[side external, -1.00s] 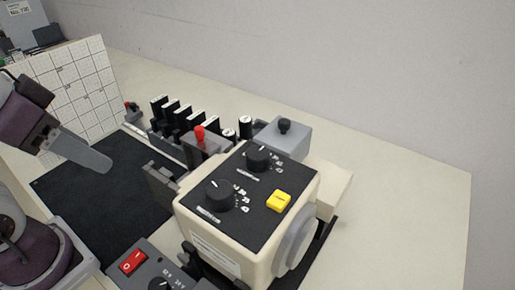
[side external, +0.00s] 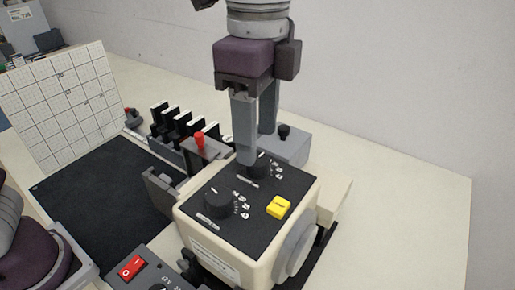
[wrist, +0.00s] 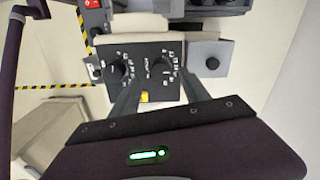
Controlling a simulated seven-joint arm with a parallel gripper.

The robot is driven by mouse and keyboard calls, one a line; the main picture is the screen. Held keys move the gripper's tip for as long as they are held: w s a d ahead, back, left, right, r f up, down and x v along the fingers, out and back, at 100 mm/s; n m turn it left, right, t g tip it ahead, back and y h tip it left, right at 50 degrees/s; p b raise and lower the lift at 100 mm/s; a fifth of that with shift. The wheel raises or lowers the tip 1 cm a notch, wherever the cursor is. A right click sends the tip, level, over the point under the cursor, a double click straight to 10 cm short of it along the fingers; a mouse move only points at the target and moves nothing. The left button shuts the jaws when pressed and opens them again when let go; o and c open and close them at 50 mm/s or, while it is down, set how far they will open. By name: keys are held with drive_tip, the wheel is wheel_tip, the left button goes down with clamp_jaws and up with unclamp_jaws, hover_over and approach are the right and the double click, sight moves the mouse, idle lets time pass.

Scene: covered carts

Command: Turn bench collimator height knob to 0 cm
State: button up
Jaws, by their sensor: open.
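A cream device (side external: 237,248) has a black top panel (side external: 245,222) with two black knobs and a yellow button (side external: 279,207). The far knob (side external: 259,171) is partly hidden by my gripper; the near knob (side external: 218,205) is clear. The panel print is too small to read, so I cannot tell which knob is the collimator height. My gripper (side external: 257,148) is open, pointing down over the far knob, one finger on each side. In the wrist view, the far knob (wrist: 160,70) shows between the fingertips and the other knob (wrist: 119,72) lies left. Contact cannot be told.
A grey box with a black knob (side external: 284,131) stands just behind the device. A red-topped lever (side external: 199,140) and a row of black-and-white holders (side external: 172,119) are to the left. A red switch (side external: 131,267) is in front. A gridded white board (side external: 58,98) stands at far left.

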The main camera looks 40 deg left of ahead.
sight(258, 158)
wheel_tip(258, 158, down, 4)
clamp_jaws()
idle(0.3)
